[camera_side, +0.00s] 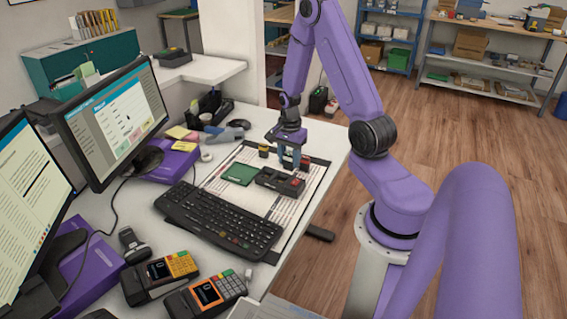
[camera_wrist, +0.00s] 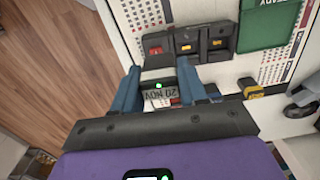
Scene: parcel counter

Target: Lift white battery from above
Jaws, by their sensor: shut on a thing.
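My gripper (camera_side: 289,165) points straight down over the counter mat, beyond the black charging dock (camera_side: 280,181). In the wrist view its two blue fingers (camera_wrist: 158,70) are shut on a small block with a pale grey face and dark edges (camera_wrist: 160,94), which I take for the white battery. The face reads "20 NOV" and has a small green light. The dock (camera_wrist: 188,43) lies just past the fingertips in that view, with one red and two yellow parts in its slots. Whether the held block touches the mat is hidden by the fingers.
A green pad (camera_side: 240,173) lies left of the dock, and a black keyboard (camera_side: 221,217) in front. A small yellow-and-black item (camera_wrist: 249,88) is right of the fingers in the wrist view.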

